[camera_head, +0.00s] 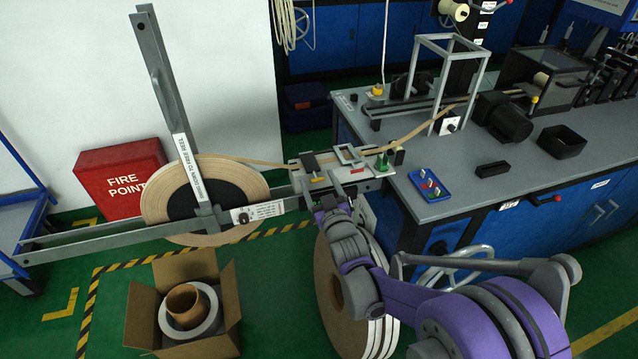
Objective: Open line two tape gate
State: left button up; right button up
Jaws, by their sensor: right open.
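A large reel of tan tape (160,202) stands on a grey stand at the left. Its tape (255,162) runs right to a small plate (328,174) at the bench corner. On this plate are a dark block (310,163), a small grey square frame (348,155), which looks like the gate, and a green part (383,163). I cannot tell clearly whether the frame is up or down. My right gripper (327,192) is open, just below and in front of the plate. Whether it touches anything is unclear. My left gripper is out of view.
A blue tray (430,186) and a black box (562,142) sit on the grey bench (470,200). A spare reel (330,290) stands under my right arm. An open carton (140,312) is on the floor. A red fire point box (118,178) stands behind the reel.

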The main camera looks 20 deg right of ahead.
jog(key=shift+c, duration=0.2)
grip_shut()
